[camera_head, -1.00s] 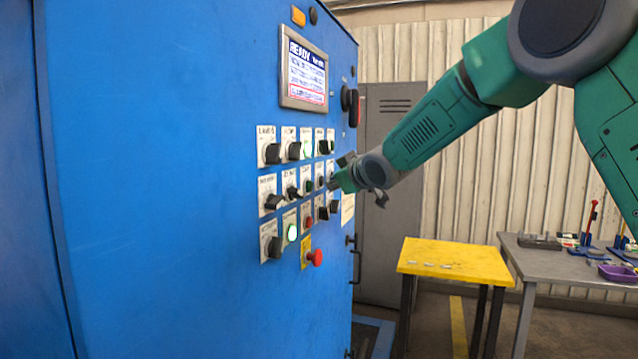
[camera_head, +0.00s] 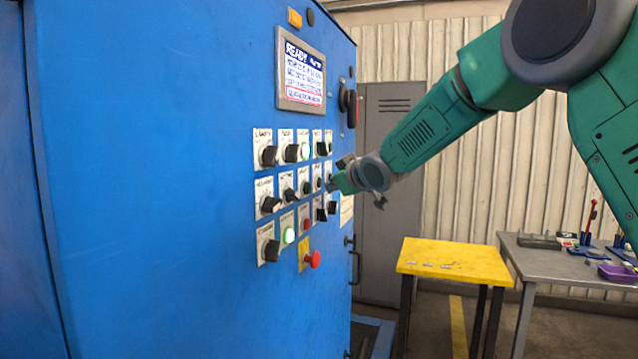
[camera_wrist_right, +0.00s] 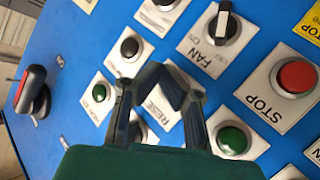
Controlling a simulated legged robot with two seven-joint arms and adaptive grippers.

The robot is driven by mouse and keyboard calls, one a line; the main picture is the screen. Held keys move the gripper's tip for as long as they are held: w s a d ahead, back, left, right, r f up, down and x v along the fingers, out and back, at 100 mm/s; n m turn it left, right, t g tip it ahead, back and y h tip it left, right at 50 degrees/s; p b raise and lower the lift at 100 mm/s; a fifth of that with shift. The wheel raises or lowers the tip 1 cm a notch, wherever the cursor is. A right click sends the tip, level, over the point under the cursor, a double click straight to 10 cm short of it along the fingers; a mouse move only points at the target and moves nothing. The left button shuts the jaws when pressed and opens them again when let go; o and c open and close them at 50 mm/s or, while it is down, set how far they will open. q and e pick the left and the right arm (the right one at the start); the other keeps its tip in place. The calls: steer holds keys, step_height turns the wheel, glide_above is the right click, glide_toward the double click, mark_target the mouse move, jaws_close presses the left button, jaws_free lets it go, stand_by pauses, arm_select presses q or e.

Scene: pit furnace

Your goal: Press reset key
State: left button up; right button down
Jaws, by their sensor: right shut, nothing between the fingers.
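The blue furnace cabinet (camera_head: 160,190) carries a panel of switches and buttons. In the right wrist view a white label reading "RESE" (camera_wrist_right: 165,98) lies behind my right gripper (camera_wrist_right: 160,84); the fingers hide the rest of the label and its key. In the head view my right gripper (camera_head: 334,183) is at the right side of the panel, close to the middle row of controls. Its fingers are shut and empty. I cannot tell whether the fingertips touch the key. My left gripper is not in view.
Around the label are a red STOP button (camera_wrist_right: 296,77), a FAN switch (camera_wrist_right: 221,26), green buttons (camera_wrist_right: 232,139) and a black button (camera_wrist_right: 130,47). A screen (camera_head: 301,78) reads READY. A red mushroom button (camera_head: 313,259) juts out below. A yellow table (camera_head: 452,257) stands at right.

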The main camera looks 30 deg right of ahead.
steer(key=shift+w+a, duration=0.2)
steer(key=shift+a, duration=0.1)
stand_by(0.4)
steer(key=shift+w+d, duration=0.2)
steer(key=shift+d, duration=0.05)
steer(key=shift+a, duration=0.25)
stand_by(0.4)
stand_by(0.3)
steer(key=shift+s+d+r, duration=0.1)
steer(key=shift+s+d, duration=0.2)
steer(key=shift+s, duration=0.45)
steer(key=shift+d, duration=0.1)
